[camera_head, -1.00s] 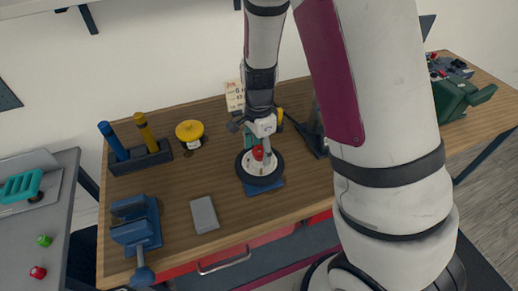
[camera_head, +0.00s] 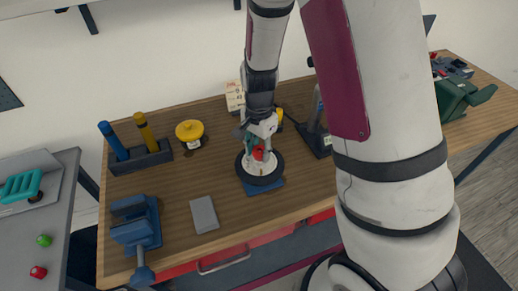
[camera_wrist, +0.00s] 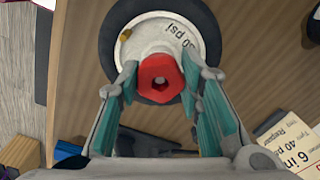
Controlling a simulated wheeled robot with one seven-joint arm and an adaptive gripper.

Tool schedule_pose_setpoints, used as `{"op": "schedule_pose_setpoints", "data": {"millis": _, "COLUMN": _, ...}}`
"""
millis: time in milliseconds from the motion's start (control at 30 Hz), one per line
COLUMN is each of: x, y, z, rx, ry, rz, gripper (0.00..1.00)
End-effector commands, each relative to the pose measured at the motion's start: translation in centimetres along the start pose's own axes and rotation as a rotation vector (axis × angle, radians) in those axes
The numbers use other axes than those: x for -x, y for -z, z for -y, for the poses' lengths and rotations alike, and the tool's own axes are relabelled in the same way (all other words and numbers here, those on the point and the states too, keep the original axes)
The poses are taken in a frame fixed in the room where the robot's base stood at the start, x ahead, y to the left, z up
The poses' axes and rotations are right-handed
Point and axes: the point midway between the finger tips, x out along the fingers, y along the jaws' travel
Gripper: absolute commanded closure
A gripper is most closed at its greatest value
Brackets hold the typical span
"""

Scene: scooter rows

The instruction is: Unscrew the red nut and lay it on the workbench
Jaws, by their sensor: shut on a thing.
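The red nut (camera_wrist: 160,79) sits at the centre of a small wheel (camera_wrist: 196,22) with a white hub and dark tyre. In the wrist view my gripper (camera_wrist: 160,84) has its teal-padded fingers on both sides of the nut, shut on it. In the head view the nut (camera_head: 258,153) shows as a small red spot on the wheel (camera_head: 262,180), under my gripper (camera_head: 259,146). The wheel rests over a blue base (camera_head: 265,188) on the wooden workbench (camera_head: 300,187). Whether the nut is still threaded cannot be seen.
A grey block (camera_head: 204,214) and a blue vise (camera_head: 136,228) stand left of the wheel. Behind are a yellow knob (camera_head: 190,131), a rack with two handles (camera_head: 140,158) and a card (camera_head: 235,95). Bare wood lies between the block and the wheel.

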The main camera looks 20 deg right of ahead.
Motion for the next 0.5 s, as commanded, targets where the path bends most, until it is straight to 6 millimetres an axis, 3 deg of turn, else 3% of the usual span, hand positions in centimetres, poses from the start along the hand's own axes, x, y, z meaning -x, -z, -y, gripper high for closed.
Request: {"op": "schedule_pose_setpoints", "data": {"millis": 500, "x": 0.06, "y": -0.03, "z": 0.08, "rx": 0.870, "ry": 0.003, "rz": -0.001, "gripper": 0.93}}
